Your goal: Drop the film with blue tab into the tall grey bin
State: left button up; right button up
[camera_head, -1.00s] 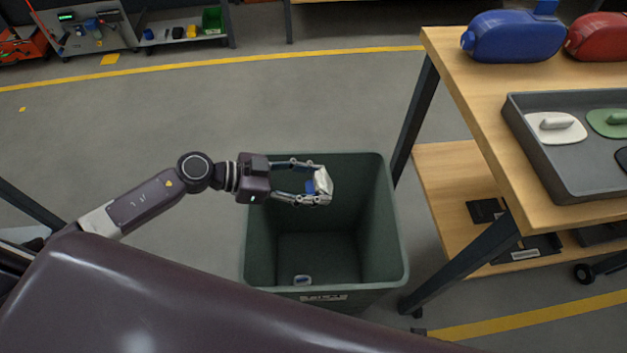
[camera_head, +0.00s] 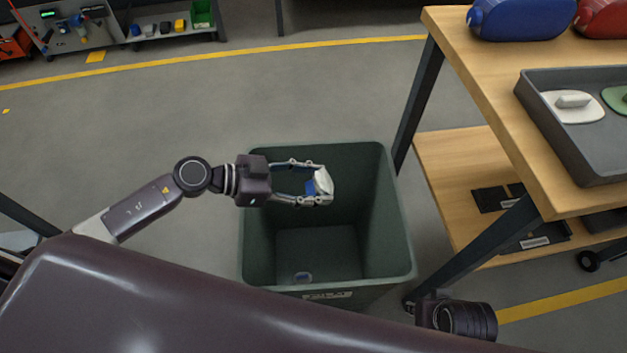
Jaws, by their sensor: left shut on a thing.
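The tall grey bin (camera_head: 395,225) looks dark grey-green and stands open on the floor in the middle of the view. My left gripper (camera_head: 322,184) is over the bin's mouth, shut on a small white film with a blue tab (camera_head: 325,180). The fingers cover part of the film, and the blue tab shows between them. My right gripper is not in view; a dark part of my body shows at the lower right.
A wooden table (camera_head: 480,85) stands at the right with a grey tray (camera_head: 560,125) holding a white and a green piece. Floor left of the bin is clear.

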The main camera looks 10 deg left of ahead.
pick_arm(q)
jog(key=shift+f+b, duration=0.35)
jog(key=shift+f, duration=0.05)
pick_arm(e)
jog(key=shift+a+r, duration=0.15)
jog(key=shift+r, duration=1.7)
pick_arm(q)
jog(key=o, duration=0.8)
jog(key=shift+v, duration=6)
jog(key=shift+f, duration=0.1)
